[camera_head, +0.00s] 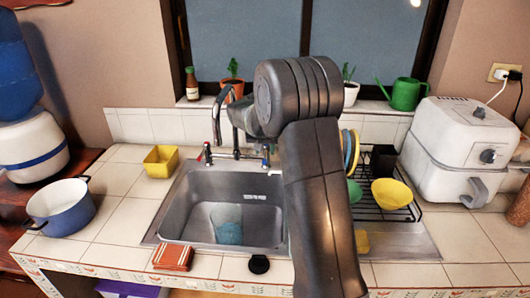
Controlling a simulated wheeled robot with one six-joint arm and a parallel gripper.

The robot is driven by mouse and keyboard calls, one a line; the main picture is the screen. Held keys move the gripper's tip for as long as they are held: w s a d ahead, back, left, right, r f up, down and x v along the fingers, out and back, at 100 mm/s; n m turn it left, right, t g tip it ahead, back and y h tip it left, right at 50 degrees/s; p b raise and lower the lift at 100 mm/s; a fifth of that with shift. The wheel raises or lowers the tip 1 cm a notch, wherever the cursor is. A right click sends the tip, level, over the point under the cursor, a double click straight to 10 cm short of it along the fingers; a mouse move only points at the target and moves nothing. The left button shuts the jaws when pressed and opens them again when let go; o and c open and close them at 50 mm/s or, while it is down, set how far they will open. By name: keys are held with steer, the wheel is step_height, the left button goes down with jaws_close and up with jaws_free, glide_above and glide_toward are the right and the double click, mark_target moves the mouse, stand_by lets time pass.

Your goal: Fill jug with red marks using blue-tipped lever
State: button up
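The steel sink (195,208) is set in the tiled counter. A pale container-like shape with a blue lower part (229,233) is in its basin; I cannot tell whether it is the jug, and no red marks show. The curved tap (217,118) stands behind the basin. A lever with a blue tip (266,149) is to the right of the tap base, and a lever with a reddish tip (206,146) is to the left. My arm crosses the right side of the sink, its bent joint in front of the window. My gripper is hidden behind my arm.
A yellow square tub (161,161) and a blue pot (60,208) stand left. A red-brown cloth or sponge (173,257) lies at the front edge. A drying rack with a yellow bowl (391,193) and a white appliance (455,150) are right. A green watering can (404,93) is on the sill.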

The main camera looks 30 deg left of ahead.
mark_target(265, 156)
steer(key=shift+x, duration=1.5)
jaws_close()
